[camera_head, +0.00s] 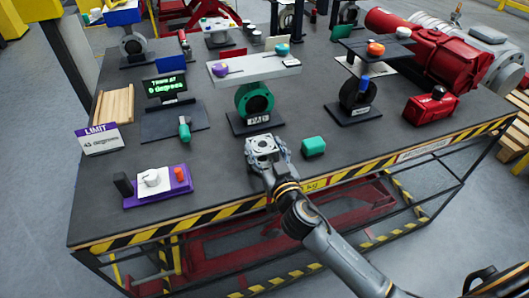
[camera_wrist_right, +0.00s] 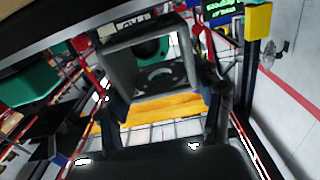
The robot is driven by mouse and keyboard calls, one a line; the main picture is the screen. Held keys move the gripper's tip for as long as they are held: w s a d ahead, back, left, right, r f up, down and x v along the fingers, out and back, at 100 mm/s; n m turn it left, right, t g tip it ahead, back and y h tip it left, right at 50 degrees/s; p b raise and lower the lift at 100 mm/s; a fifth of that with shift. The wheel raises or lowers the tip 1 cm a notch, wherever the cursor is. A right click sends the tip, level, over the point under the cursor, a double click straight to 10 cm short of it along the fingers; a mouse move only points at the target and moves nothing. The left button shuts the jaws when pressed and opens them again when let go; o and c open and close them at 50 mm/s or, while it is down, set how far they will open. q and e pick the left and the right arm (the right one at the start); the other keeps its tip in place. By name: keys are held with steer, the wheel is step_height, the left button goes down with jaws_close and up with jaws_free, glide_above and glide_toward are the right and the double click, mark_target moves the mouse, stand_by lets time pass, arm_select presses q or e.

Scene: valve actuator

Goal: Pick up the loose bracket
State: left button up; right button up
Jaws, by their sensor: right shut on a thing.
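The loose bracket (camera_head: 263,145) is a grey, squarish piece with an opening in it. In the head view it sits at the end of my right arm, near the front edge of the table, in front of the green valve (camera_head: 254,100). My right gripper (camera_head: 267,158) is shut on the bracket. In the right wrist view the bracket (camera_wrist_right: 152,62) is tilted between the fingers of the gripper (camera_wrist_right: 163,92), and green shows through its opening. The fingertips are partly hidden in the head view. My left gripper is not in view.
A green block (camera_head: 313,146) lies just right of the bracket. A purple base (camera_head: 160,187) with a red button and a "LIMIT" sign (camera_head: 101,140) stand at left. A red machine (camera_head: 430,107) is at right. The table (camera_head: 225,180) is bare left of the gripper.

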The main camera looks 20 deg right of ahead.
steer(key=s+d+r+p, duration=0.2)
steer(key=s+d+r, duration=0.2)
steer(key=s+r, duration=0.7)
steer(key=shift+s+r, duration=0.35)
steer(key=shift+s, duration=0.9)
steer(key=shift+w+d, duration=0.1)
steer(key=shift+d, duration=0.05)
